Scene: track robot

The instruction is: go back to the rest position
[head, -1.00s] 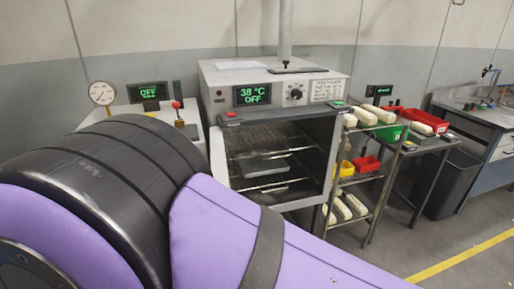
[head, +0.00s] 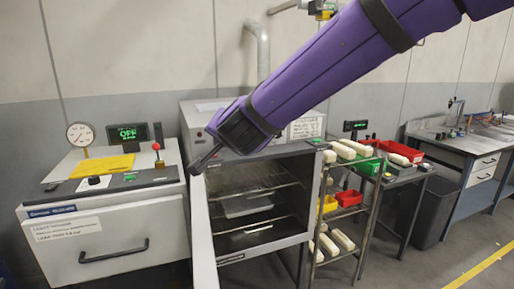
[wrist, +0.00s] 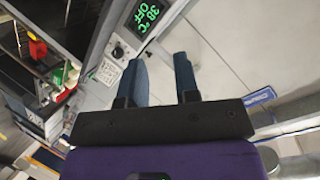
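My gripper (wrist: 160,72) shows in the wrist view. Its two blue fingers stand apart with nothing held between them. Beyond the fingers is a pale surface, and the oven's green display (wrist: 148,14) is near the top of that view. In the head view, my purple arm (head: 320,65) slants from the upper right down to the front of the oven. It covers the oven's display there.
The oven (head: 310,200) stands open with a metal tray (head: 247,205) on a rack. A shelf cart (head: 375,215) with bins and pale blocks stands right. Floor is clear at the lower right.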

